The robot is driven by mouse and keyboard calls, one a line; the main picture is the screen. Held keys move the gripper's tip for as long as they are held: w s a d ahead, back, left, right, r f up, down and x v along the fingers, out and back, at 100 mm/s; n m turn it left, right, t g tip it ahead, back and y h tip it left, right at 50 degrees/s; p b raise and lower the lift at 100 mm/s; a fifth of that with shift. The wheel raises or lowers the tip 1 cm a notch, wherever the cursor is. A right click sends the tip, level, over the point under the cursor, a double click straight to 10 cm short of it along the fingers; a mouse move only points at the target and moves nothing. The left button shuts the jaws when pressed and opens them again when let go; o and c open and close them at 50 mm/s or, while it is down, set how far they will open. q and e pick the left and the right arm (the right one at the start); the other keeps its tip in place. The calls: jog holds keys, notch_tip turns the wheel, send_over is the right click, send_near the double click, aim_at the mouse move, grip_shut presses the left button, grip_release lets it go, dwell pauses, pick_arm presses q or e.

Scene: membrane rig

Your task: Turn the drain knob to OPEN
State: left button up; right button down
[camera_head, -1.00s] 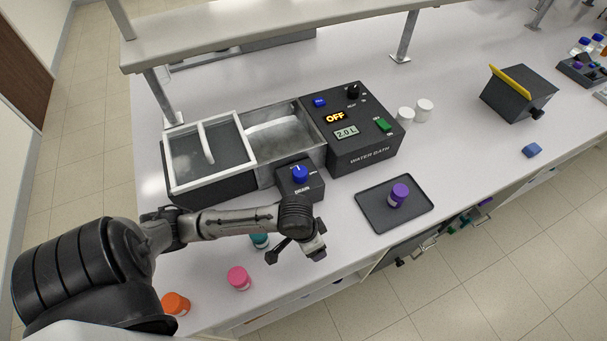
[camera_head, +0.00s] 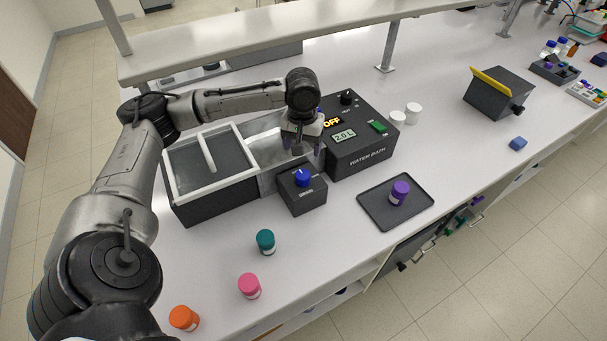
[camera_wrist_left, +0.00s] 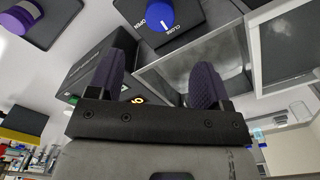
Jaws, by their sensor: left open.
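The blue drain knob (camera_head: 302,179) stands on top of a dark drain box (camera_head: 305,199) at the front of the water bath. The knob (camera_wrist_left: 160,14) also shows at the top of the left wrist view, with OPEN printed to its left and CLOSE below it. A pale mark on the knob appears to be on the CLOSE side. My left gripper (camera_head: 305,153) is over the bath, just behind the knob and apart from it. Its two purple fingers (camera_wrist_left: 158,82) are spread with nothing between them. My right gripper is not in view.
The water bath panel (camera_head: 358,138) reads OFF and 2.0 L. A white-framed lid (camera_head: 258,172) covers the bath's left part. A tray (camera_head: 372,207) holds a purple-capped jar (camera_head: 399,192). Teal (camera_head: 265,241), pink (camera_head: 249,285) and orange (camera_head: 184,317) jars stand in front. A shelf (camera_head: 300,40) runs behind.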

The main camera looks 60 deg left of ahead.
aim_at(303, 174)
pick_arm(q)
notch_tip(303, 174, down, 12)
jog(key=shift+r+b, duration=0.25)
jog(key=shift+b, duration=0.4)
